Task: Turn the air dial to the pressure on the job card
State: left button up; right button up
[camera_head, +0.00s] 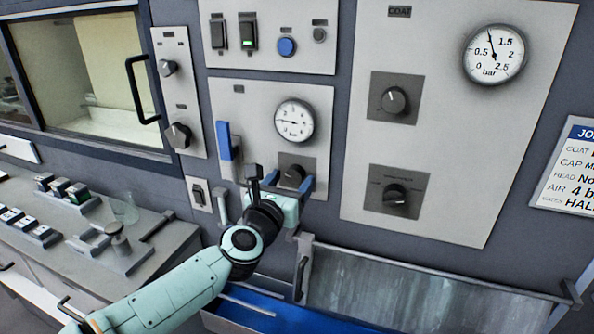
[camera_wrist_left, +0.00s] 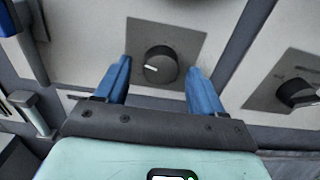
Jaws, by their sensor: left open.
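The dark round dial (camera_head: 291,175) sits on a grey plate below a white bar gauge (camera_head: 293,120) on the middle panel. The gauge needle points left; its digits are too small to read surely. The job card (camera_head: 571,170) at the right edge is cut off; its AIR line shows 4 and the start of a unit. My left gripper (camera_head: 286,186) is open at the dial. In the left wrist view the dial (camera_wrist_left: 160,65) shows between the two blue fingers (camera_wrist_left: 160,84), with gaps on both sides. Its white mark points left. My right gripper is out of view.
A blue lever (camera_head: 224,141) stands left of the dial. The COAT panel (camera_head: 456,140) with two knobs and another gauge (camera_head: 493,54) is at right. Below are a blue tray (camera_head: 262,312) and a clear-looking front panel (camera_head: 400,290). A console with buttons (camera_head: 62,190) is at left.

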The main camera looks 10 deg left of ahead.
pick_arm(q)
jog(key=shift+w, duration=0.25)
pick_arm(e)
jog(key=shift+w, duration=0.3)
pick_arm(q)
jog(key=shift+s, duration=0.1)
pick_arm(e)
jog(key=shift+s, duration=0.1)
pick_arm(q)
jog(key=c, duration=1.1)
jog(key=shift+o, duration=0.2)
